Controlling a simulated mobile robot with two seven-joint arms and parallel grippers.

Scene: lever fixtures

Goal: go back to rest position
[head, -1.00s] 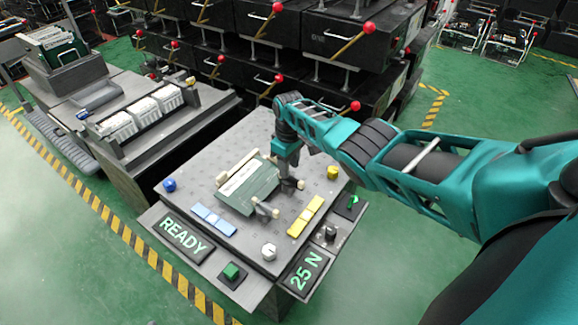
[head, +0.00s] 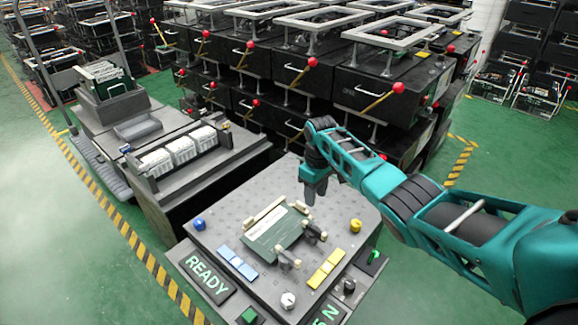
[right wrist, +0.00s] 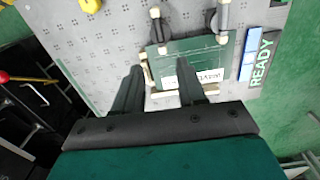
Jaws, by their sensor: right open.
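My right gripper (head: 315,190) is above the back part of the grey fixture table (head: 225,215). In the right wrist view its two fingers (right wrist: 158,85) are apart with nothing gripped between them. A green board with a white label (head: 272,236) lies on the table, in front of and below the gripper. Clamp levers (head: 314,232) with pale tips stand at the board's edge. The board also shows beyond the fingers in the right wrist view (right wrist: 205,58). My left gripper is not in view.
The table carries blue and yellow knobs (head: 355,225), coloured button strips and a READY display (head: 205,274). Stacked black boxes with red-knobbed levers (head: 330,85) stand close behind. Green floor is open at right.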

